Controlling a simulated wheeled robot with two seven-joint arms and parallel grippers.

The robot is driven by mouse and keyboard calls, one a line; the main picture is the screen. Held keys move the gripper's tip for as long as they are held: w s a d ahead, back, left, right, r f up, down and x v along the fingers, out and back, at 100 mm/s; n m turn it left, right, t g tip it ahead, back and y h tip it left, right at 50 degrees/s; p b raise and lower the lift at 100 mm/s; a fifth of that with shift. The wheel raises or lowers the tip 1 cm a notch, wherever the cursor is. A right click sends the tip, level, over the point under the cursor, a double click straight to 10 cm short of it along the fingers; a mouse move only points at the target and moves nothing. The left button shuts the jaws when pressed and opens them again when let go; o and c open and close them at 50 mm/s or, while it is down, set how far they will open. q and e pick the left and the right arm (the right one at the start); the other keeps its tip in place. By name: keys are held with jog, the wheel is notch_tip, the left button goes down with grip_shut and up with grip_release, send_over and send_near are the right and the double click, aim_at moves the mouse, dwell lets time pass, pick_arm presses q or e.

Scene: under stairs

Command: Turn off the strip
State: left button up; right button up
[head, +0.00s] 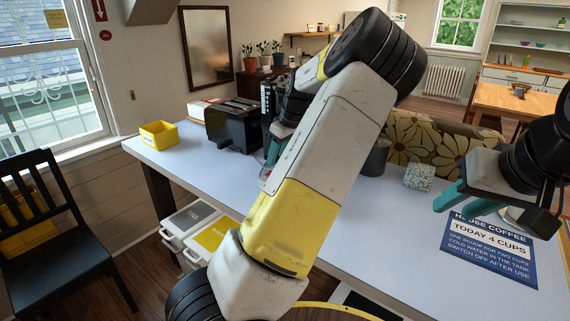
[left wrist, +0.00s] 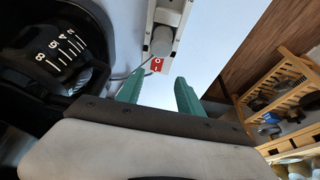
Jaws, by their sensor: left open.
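The power strip (left wrist: 172,12) shows in the left wrist view as a pale bar with a grey plug (left wrist: 162,40) on it. Its red rocker switch (left wrist: 157,65), marked O and I, is at the near end. My left gripper (left wrist: 157,82) is open, its teal fingers either side of the switch in the picture, with no contact visible. In the head view my left arm hides most of the strip and much of that gripper (head: 276,143). My right gripper (head: 452,209) is open and empty above the table at the right, over the coffee sign (head: 490,250).
A black toaster (head: 232,127) and yellow bin (head: 159,135) stand on the table's left. A black machine with a numbered gauge (left wrist: 60,50) is close left of my left gripper. A patterned cube (head: 419,176) stands near my right gripper. The table's front left is clear.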

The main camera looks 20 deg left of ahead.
pick_arm(q)
jog(key=x, duration=0.5)
jog(key=w+x, duration=0.1)
jog(key=x, duration=0.1)
jog(key=shift+a+f, duration=0.15)
jog(key=shift+a, duration=0.15)
jog(key=shift+y, duration=0.3)
grip_shut()
